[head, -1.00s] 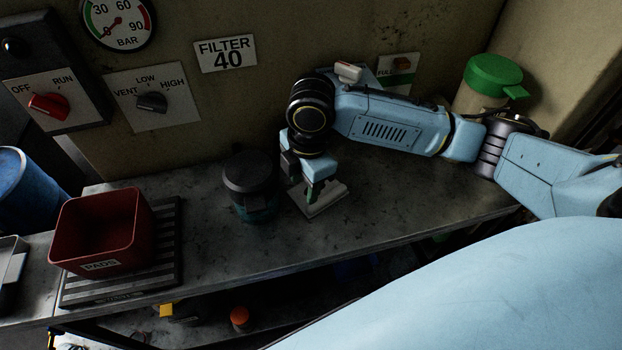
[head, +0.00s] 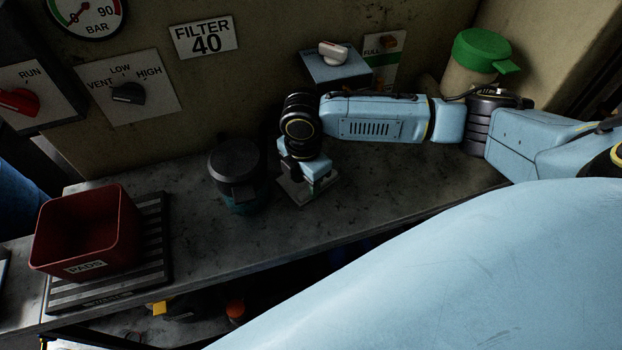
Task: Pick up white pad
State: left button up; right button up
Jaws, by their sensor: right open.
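The white pad (head: 289,194) lies flat on the grey metal bench, right of a dark lidded jar. It looks pale grey in the shade, and my right gripper hides much of it. My right gripper (head: 307,188) is open and points down right over the pad. Its fingertips are mostly hidden behind the wrist, so I cannot tell whether they touch the pad. My left gripper is not in view.
The dark-lidded jar (head: 235,172) stands close left of my right gripper. A red bin labelled PADS (head: 87,238) sits on a ribbed mat (head: 152,232) at the left. A green-lidded container (head: 480,58) stands at the back right. The bench front (head: 390,205) is clear.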

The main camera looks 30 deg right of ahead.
jog(key=shift+d+f, duration=0.1)
jog(key=shift+f, duration=1.3)
grip_shut()
jog(key=shift+s+r, duration=0.1)
jog(key=shift+r, duration=0.05)
